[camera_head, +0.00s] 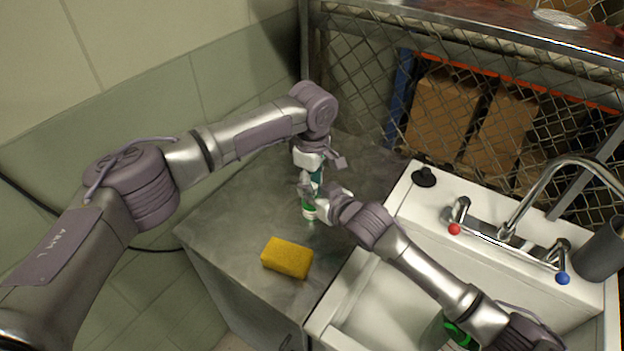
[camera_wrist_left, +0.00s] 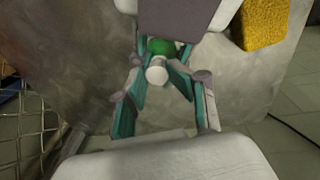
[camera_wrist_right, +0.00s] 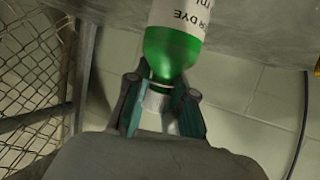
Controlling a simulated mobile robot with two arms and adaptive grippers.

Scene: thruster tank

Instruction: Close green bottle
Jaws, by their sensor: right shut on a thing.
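A bottle with a green shoulder (camera_wrist_right: 172,55) and a white label with black lettering shows in the right wrist view; in the head view only its lower part (camera_head: 309,212) shows on the grey counter. My right gripper (camera_wrist_right: 160,102) is shut on the bottle near its neck. A small white cap-like top (camera_wrist_left: 157,72) shows in the left wrist view, with green (camera_wrist_left: 160,46) behind it. My left gripper (camera_wrist_left: 158,88) is above the bottle, pointing down, its fingers open on either side of the white top. I cannot tell whether they touch it or whether the top is seated.
A white sink (camera_head: 395,205) with a tap and a black plug (camera_head: 424,177) stands to the right. A wire mesh fence (camera_head: 375,75) is behind. The counter's left part is clear.

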